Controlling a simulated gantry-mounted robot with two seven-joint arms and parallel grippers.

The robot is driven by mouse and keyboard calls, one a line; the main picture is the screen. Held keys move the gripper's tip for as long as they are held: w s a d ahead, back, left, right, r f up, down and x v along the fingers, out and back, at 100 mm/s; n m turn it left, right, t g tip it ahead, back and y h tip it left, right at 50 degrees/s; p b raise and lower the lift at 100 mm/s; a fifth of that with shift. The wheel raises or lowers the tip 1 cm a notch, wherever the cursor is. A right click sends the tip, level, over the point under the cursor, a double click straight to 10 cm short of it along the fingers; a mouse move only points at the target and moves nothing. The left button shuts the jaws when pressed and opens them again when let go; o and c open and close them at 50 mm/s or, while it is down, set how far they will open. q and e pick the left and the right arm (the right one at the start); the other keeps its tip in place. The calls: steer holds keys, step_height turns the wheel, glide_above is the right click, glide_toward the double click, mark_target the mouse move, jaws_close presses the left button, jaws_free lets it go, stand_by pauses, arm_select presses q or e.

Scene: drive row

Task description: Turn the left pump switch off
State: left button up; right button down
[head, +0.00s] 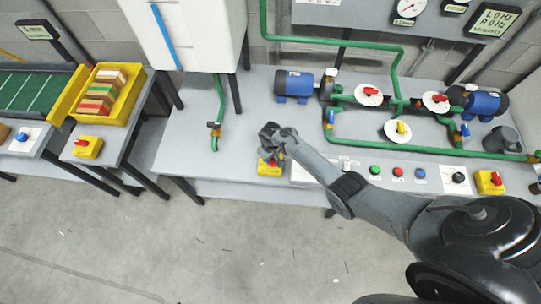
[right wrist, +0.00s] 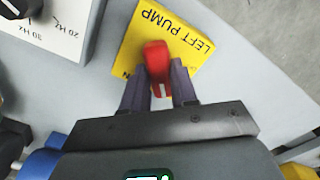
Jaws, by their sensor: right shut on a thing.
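The left pump switch is a red handle on a yellow block. In the right wrist view the red handle (right wrist: 157,62) stands between the two fingers of my right gripper (right wrist: 159,88), which is shut on it. The yellow block (right wrist: 190,38) reads "LEFT PUMP"; other lettering on it is partly hidden by a finger. In the head view my right gripper (head: 270,150) is over the yellow block (head: 269,170) at the front edge of the grey bench, and it hides most of the handle. My left gripper is not in view.
Right of the switch are green, red and blue buttons (head: 398,172), a black knob (head: 458,177) and another red-handled yellow switch (head: 490,182). Green pipes with valves and blue pumps (head: 293,84) stand behind. A hanging green pipe with a valve (head: 215,128) is to the left.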

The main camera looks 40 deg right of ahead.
steer(key=n, duration=0.4)
steer(key=shift+n+p, duration=0.4)
steer(key=n, duration=0.4)
steer(key=shift+n, duration=0.6)
steer(key=c, duration=0.9)
jaws_free()
